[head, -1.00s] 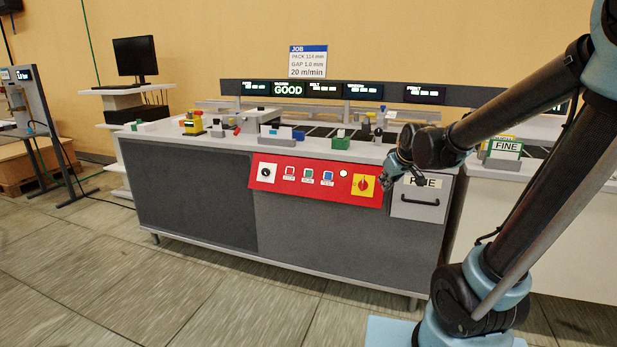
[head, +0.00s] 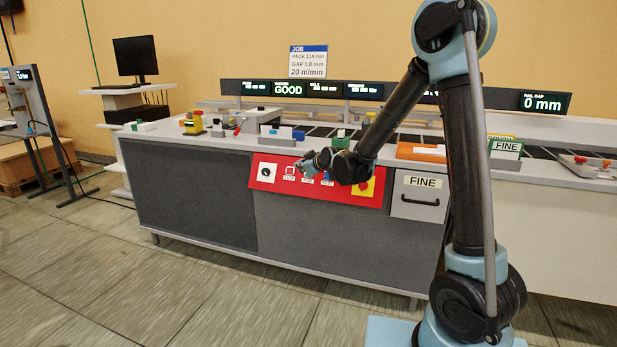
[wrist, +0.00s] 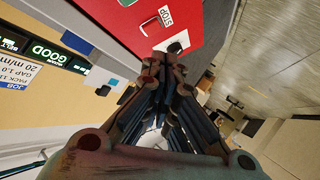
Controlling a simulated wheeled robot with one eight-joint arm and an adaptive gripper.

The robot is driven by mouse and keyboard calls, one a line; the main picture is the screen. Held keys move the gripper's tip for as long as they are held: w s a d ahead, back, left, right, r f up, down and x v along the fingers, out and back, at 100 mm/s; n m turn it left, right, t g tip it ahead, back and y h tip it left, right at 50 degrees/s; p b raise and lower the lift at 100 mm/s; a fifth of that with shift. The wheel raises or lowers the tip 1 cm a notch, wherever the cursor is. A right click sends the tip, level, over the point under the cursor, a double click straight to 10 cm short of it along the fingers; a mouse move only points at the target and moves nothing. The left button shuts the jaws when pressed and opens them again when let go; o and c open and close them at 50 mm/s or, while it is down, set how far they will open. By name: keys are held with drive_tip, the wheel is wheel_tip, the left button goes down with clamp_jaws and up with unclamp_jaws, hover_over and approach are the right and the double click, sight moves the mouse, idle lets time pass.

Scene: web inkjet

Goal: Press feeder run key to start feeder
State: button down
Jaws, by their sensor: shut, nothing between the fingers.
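The red control panel (head: 277,183) is on the front of the grey machine. Its red stop key (head: 290,170) shows just left of my gripper. The green run key is hidden behind my gripper in the head view; the edge of its label (head: 308,180) shows below. The blue key (head: 327,177) is partly covered by my wrist. My gripper (head: 303,165) is shut and empty in front of the panel; contact cannot be told. In the wrist view my gripper (wrist: 163,60) points towards the panel, with the STOP label (wrist: 166,15) beyond its tips.
A white plate with a black knob (head: 265,172) is at the panel's left end. The yellow rotary switch (head: 366,188) is partly behind my arm. A drawer marked FINE (head: 421,200) is to the right. The floor in front of the machine is clear.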

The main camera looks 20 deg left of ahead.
drive_tip(key=shift+a+f, duration=0.1)
drive_tip(key=shift+a, duration=0.4)
drive_tip(key=w+f, duration=0.4)
drive_tip(key=w, duration=0.3)
drive_tip(key=shift+w+d, duration=0.3)
drive_tip(key=shift+w+f, duration=0.45)
drive_tip(key=shift+w, duration=0.25)
idle(2.3)
drive_tip(key=shift+s+r, duration=0.1)
drive_tip(key=shift+s, duration=0.05)
drive_tip(key=shift+s+r, duration=0.3)
drive_tip(key=shift+s, duration=0.3)
idle(0.3)
drive_tip(key=shift+s+a+r, duration=0.1)
drive_tip(key=shift+s+r, duration=0.3)
drive_tip(key=shift+s, duration=0.35)
drive_tip(key=shift+s+a+r, duration=0.1)
drive_tip(key=shift+s+r, duration=0.3)
drive_tip(key=shift+s, duration=0.3)
drive_tip(key=shift+s+r, duration=0.4)
drive_tip(key=shift+s, duration=0.35)
